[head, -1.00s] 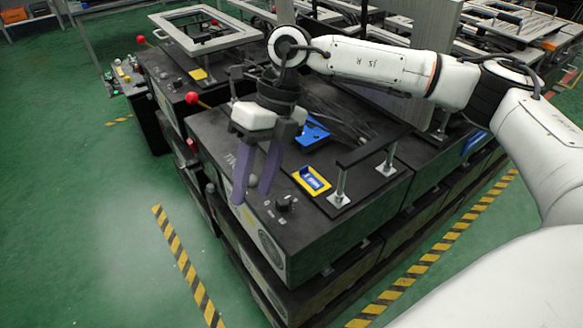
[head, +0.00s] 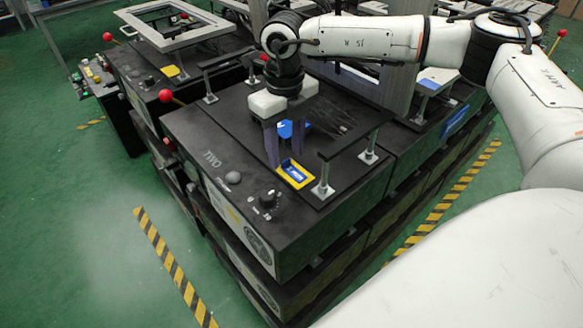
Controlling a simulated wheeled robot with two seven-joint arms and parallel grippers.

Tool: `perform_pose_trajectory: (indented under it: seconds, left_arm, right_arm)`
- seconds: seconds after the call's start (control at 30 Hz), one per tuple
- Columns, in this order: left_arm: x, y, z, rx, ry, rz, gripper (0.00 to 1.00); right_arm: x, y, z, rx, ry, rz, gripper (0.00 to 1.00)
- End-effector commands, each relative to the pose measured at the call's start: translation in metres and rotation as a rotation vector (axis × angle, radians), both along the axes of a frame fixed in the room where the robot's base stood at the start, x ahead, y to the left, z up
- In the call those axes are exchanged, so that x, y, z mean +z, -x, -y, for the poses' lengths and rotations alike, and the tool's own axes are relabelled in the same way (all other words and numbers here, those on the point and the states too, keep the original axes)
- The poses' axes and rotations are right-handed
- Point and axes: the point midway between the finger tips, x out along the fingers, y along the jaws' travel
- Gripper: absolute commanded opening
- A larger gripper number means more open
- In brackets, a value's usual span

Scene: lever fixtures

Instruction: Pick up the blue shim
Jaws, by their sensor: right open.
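A small blue piece with pale marks (head: 297,171), which looks like the shim, lies in a yellow frame (head: 307,182) on the black fixture top. A second blue piece (head: 287,130) lies farther back, partly hidden behind my right gripper. My right gripper (head: 285,159) points down with its two purple-grey fingers apart and nothing seen between them. Its fingertips are just behind the yellow frame in the picture, close to its upper edge; I cannot tell whether they touch. My left gripper is not in view.
A black raised bar on metal posts (head: 350,140) stands right of the frame. A black knob (head: 268,199) and a grey dome button (head: 233,178) sit at the front. A red-ball lever (head: 166,96) rises at the left. Green floor is clear at left.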

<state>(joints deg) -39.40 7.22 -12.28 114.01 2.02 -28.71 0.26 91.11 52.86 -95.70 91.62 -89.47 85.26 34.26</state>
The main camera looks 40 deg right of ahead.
Motion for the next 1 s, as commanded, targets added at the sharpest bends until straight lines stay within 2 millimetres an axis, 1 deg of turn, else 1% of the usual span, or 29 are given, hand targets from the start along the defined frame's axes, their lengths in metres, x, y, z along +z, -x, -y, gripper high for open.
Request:
perform_pose_trajectory:
  seconds: [0.03,0.13,0.37,0.4,0.47,0.5,0.63,0.67,1.0]
  left_arm:
    - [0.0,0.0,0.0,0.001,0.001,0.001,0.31]
    - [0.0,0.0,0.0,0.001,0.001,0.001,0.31]
    - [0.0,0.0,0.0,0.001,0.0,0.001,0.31]
    - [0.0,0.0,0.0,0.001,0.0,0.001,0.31]
    - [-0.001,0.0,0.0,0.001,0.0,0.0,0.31]
    - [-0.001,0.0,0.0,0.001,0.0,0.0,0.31]
    - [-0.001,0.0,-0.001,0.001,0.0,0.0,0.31]
    - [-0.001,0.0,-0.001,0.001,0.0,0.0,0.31]
    - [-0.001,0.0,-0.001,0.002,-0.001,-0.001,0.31]
  right_arm:
    - [-0.007,0.0,0.0,0.0,0.0,-0.001,0.42]
    - [-0.015,0.0,0.0,0.0,0.0,0.0,0.42]
    - [-0.017,0.0,0.0,0.0,-0.001,0.002,0.42]
    - [-0.017,0.0,0.0,0.0,-0.001,0.001,0.41]
    - [-0.017,0.0,0.0,0.0,-0.001,0.001,0.3]
    - [-0.017,0.0,0.0,0.0,-0.001,0.001,0.24]
    - [-0.017,0.0,0.0,0.0,-0.001,0.001,0.02]
    - [-0.017,0.0,0.0,0.0,-0.001,0.001,0.0]
    - [-0.015,0.0,0.0,0.0,-0.002,0.001,0.0]
